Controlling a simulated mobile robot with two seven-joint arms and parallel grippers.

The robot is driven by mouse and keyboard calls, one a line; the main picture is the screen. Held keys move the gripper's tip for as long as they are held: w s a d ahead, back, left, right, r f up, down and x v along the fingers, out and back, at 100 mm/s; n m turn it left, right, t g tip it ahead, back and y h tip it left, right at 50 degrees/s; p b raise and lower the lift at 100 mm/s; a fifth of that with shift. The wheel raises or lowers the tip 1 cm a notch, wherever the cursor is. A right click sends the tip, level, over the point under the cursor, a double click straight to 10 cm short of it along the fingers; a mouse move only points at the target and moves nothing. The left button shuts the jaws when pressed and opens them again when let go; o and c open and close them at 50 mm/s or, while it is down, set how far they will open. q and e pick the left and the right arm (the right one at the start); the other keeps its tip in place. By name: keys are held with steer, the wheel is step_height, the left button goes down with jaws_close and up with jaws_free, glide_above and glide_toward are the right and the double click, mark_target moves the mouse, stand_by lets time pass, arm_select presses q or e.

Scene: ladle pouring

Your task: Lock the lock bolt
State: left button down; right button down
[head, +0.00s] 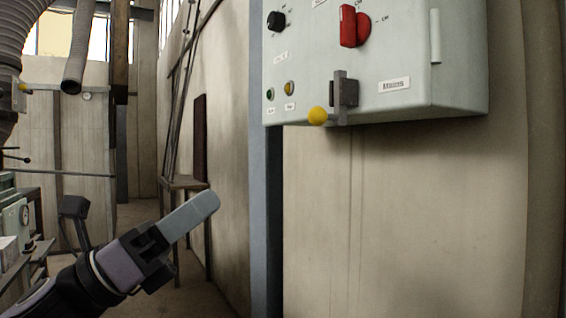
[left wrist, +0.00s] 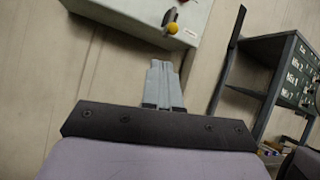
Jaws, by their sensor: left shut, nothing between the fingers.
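The lock bolt (head: 344,92) is a dark grey block with a lever ending in a yellow knob (head: 318,116). It sits at the lower front edge of a pale grey-green control box (head: 410,50) on the wall. The yellow knob also shows in the left wrist view (left wrist: 172,28), near the box's edge. My left gripper (head: 212,200) is below and left of the bolt, apart from it, with its fingers shut and empty. In the left wrist view its fingertips (left wrist: 160,64) point toward the box. My right gripper is not in view.
The box carries a red rotary switch (head: 354,25), a black knob (head: 276,21) and a label (head: 394,85). A small stand (head: 184,184) with leaning rods is behind my left gripper. A labelled drawer cabinet (left wrist: 290,65) stands right in the wrist view. The wall below the box is clear.

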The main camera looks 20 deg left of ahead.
mark_target(309, 120)
arm_select(q)
steer(key=m, duration=0.1)
steer(key=s+r+m+g+h, duration=0.1)
steer(key=m, duration=0.1)
steer(key=shift+s+d+r, duration=0.2)
steer(key=shift+d, duration=0.15)
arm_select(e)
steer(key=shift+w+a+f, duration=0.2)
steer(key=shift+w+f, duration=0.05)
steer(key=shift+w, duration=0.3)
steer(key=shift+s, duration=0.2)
